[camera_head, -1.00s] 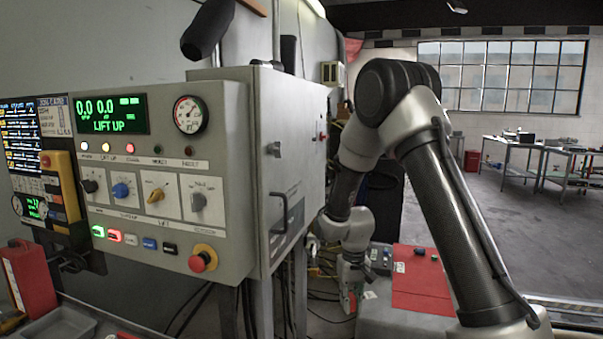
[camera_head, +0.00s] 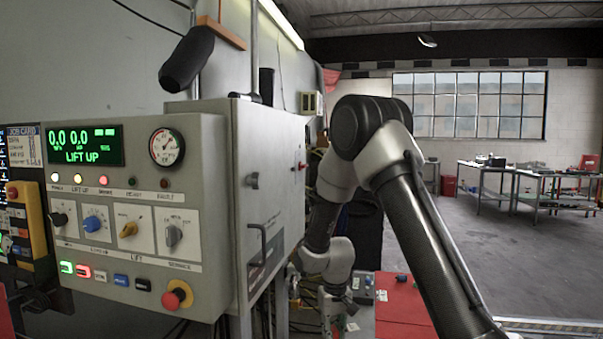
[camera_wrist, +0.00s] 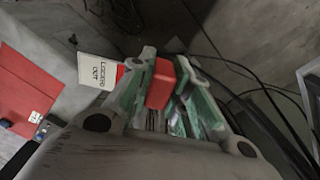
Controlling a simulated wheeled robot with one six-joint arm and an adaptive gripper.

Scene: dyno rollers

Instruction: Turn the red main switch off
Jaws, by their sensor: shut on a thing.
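A small red part (camera_head: 301,165) sits on the right side face of the grey control cabinet (camera_head: 272,200); it may be the red main switch, but it is too small to tell its position. My gripper (camera_head: 334,326) hangs low to the right of the cabinet, below and apart from that part. In the wrist view my gripper (camera_wrist: 163,88) is shut on a red block (camera_wrist: 160,84) between its green-padded fingers. The block looks like a padlock. A white "LOCKED OUT" tag (camera_wrist: 97,71) lies beside the left finger; whether it is joined to the block is unclear.
The cabinet front has a lit display (camera_head: 83,145), knobs, buttons and a red emergency stop (camera_head: 176,296). A red-topped surface (camera_head: 400,300) stands right of my gripper. Cables (camera_wrist: 250,75) run beside the gripper. Open floor lies toward the benches (camera_head: 540,190).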

